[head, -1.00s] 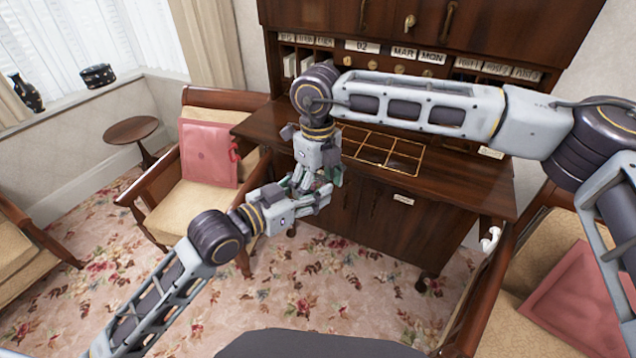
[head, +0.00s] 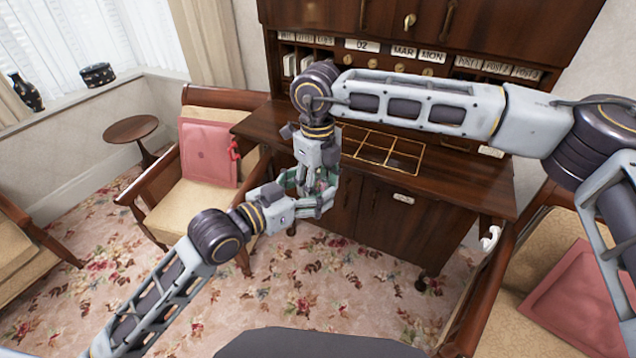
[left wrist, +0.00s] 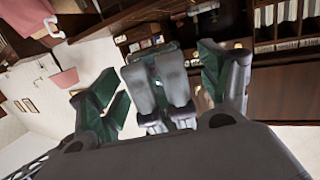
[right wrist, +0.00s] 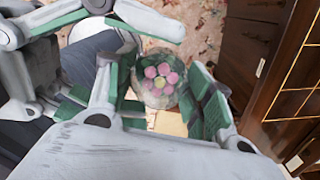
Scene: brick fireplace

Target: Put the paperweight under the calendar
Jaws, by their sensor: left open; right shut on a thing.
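The paperweight (right wrist: 159,84) is a clear glass ball with pink flowers around a yellow centre. My right gripper (right wrist: 158,100) is shut on it, its green-padded fingers on either side. In the head view this gripper (head: 318,188) points down in front of the desk. My left gripper (head: 312,204) is open right beside it; its spread fingers (left wrist: 165,88) straddle the right gripper's fingers in the left wrist view. The paperweight is mostly hidden there. I cannot tell whether the left fingers touch it. The calendar (head: 392,52), white cards reading 02 MAR MON, is on the desk's upper part.
The wooden desk (head: 455,185) has a gold-lined grid (head: 382,150) on its top and labelled pigeonholes (head: 497,68) behind. An armchair (head: 205,200) with a pink cushion stands left, another chair (head: 535,270) right. Patterned carpet (head: 330,290) lies open in front.

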